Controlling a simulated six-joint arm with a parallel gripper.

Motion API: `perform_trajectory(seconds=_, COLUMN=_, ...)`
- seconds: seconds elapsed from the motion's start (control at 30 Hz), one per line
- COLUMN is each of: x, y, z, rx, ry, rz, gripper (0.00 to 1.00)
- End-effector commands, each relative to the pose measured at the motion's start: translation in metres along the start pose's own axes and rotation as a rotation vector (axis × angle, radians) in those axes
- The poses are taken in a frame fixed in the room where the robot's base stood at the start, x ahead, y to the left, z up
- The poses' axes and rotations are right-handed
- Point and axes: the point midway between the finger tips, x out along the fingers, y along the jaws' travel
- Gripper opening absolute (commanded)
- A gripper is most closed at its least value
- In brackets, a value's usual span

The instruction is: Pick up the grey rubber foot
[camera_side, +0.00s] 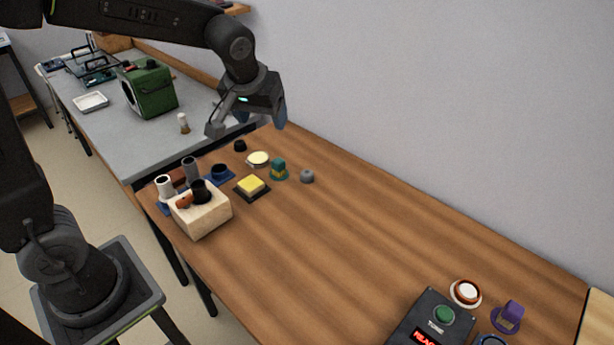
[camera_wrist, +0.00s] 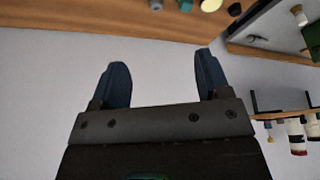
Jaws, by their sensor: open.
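My gripper (camera_side: 246,124) is open and empty, raised above the table's far edge near the wall, up and left of the foot in the side view. In the wrist view, its two blue fingers (camera_wrist: 162,63) are spread apart with only wall between them.
A yellow-topped square (camera_side: 252,186) and a wooden block with holes (camera_side: 202,215) are nearer. The table's middle (camera_side: 370,225) is clear. The wall rises close behind.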

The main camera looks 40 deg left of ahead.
Motion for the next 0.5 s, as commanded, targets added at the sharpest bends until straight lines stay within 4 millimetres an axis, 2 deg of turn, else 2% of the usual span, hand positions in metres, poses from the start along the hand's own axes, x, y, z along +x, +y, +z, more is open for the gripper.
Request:
perform_trajectory(seconds=0.03, x=0.022, y=0.007, z=-0.012, rx=-0.033, ry=-0.012, rz=-0.022, gripper=0.70)
perform_trajectory(seconds=0.2, x=0.090, y=0.025, z=-0.043, rx=-0.158, ry=-0.017, rz=-0.079, gripper=0.70)
perform_trajectory(seconds=0.4, x=0.165, y=0.040, z=-0.060, rx=-0.274, ry=-0.013, rz=-0.129, gripper=0.70)
perform_trajectory(seconds=0.5, x=0.188, y=0.043, z=-0.062, rx=-0.309, ry=-0.009, rz=-0.142, gripper=0.70)
